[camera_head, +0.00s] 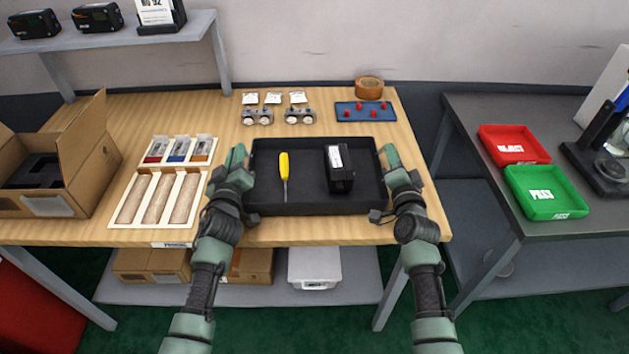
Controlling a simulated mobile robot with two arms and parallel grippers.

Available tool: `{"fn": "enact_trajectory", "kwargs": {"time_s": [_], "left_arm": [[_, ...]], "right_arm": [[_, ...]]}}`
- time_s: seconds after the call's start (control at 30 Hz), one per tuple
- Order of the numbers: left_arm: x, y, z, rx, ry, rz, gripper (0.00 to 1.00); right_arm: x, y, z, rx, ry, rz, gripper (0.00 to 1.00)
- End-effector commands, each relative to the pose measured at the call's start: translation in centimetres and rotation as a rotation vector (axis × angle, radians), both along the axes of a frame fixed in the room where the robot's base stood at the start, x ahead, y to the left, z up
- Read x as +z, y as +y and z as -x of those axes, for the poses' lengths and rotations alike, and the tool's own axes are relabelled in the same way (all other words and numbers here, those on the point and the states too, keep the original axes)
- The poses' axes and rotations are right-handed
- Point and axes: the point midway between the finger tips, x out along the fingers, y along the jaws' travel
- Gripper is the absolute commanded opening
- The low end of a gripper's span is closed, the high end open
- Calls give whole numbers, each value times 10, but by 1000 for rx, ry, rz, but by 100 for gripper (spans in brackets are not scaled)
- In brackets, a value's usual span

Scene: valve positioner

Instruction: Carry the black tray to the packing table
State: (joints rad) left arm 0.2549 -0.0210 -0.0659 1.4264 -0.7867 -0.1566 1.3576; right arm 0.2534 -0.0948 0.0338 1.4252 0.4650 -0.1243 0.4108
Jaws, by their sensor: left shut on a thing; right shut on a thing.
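The black tray (310,197) is at the front middle of the wooden table. It holds a yellow-handled screwdriver (284,172) on its left and a black box-shaped device (339,170) with a white label on its right. My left gripper (237,160) is at the tray's left side wall and is shut on it. My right gripper (390,160) is at the right side wall and is shut on it. The fingertips are partly hidden by the tray walls and wrists. Whether the tray touches the tabletop is hard to tell.
An open cardboard box (85,160) and white parts trays (157,198) stand left of the black tray. Small gauges (258,116), a blue mat (364,111) and a tape roll (369,88) lie behind it. A grey table with red (514,145) and green (548,193) bins stands right, across a gap.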

Motion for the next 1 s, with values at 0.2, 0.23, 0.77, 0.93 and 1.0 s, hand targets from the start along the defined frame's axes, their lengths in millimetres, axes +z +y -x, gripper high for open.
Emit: {"fn": "enact_trajectory", "kwargs": {"time_s": [0.2,0.23,0.77,0.93,1.0], "left_arm": [[-8,-6,0,-11,-2,1,31],[-8,-5,0,-10,-2,1,33],[-9,-3,27,-4,1,0,33],[-10,-5,65,-4,2,2,33],[-9,-5,79,-4,1,2,33]], "right_arm": [[-7,5,0,7,0,-5,34],[-7,4,0,6,0,-5,36],[-8,1,0,1,0,-1,36],[-8,0,0,1,1,0,36],[-8,0,0,1,1,0,36]]}}
